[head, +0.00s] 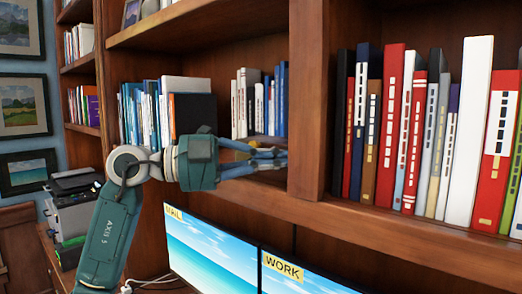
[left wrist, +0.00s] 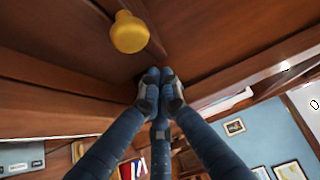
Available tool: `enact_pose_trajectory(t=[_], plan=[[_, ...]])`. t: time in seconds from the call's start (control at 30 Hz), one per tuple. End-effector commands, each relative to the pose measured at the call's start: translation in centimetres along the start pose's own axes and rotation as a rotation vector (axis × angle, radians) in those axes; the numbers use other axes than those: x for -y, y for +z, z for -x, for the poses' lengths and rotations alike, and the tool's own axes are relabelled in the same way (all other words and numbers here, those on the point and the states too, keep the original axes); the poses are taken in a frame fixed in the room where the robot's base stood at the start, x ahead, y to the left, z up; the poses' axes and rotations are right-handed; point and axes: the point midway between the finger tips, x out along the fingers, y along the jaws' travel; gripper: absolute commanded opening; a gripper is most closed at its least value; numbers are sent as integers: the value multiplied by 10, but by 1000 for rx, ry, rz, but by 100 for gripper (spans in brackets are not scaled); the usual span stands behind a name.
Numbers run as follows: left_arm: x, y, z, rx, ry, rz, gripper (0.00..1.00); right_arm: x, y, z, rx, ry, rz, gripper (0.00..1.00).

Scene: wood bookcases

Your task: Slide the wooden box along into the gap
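My left gripper (head: 283,157) reaches into the middle bookcase bay at shelf level, close to the upright divider. In the left wrist view its blue fingertips (left wrist: 159,77) are together, with nothing visible between them. A round yellow knob (left wrist: 129,32) stands on dark wood just beyond and left of the fingertips in that view. I cannot tell whether this wood belongs to the wooden box or the bookcase. No separate wooden box is clearly visible in the head view, where my gripper and arm cover part of the shelf. My right gripper is not in view.
Books (head: 260,100) stand behind my gripper, and a full row (head: 420,130) fills the bay right of the divider (head: 308,100). Two monitors (head: 210,250) sit below the shelf. A printer (head: 78,205) is at the left.

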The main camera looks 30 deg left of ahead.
Motion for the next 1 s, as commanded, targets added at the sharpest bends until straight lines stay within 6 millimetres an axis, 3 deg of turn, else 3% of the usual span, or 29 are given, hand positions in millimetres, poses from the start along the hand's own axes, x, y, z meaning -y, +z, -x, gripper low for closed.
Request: enact_pose_trajectory(t=[0.2,0.5,0.67,0.9,1.0], plan=[[0,0,-7,0,0,-1,0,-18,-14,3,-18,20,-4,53],[-1,4,-4,2,1,2,0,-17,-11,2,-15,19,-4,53],[-1,31,17,8,4,4,0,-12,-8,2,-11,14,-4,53],[2,85,61,8,4,5,0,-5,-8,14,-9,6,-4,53],[1,94,69,2,2,2,0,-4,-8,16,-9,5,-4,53]])
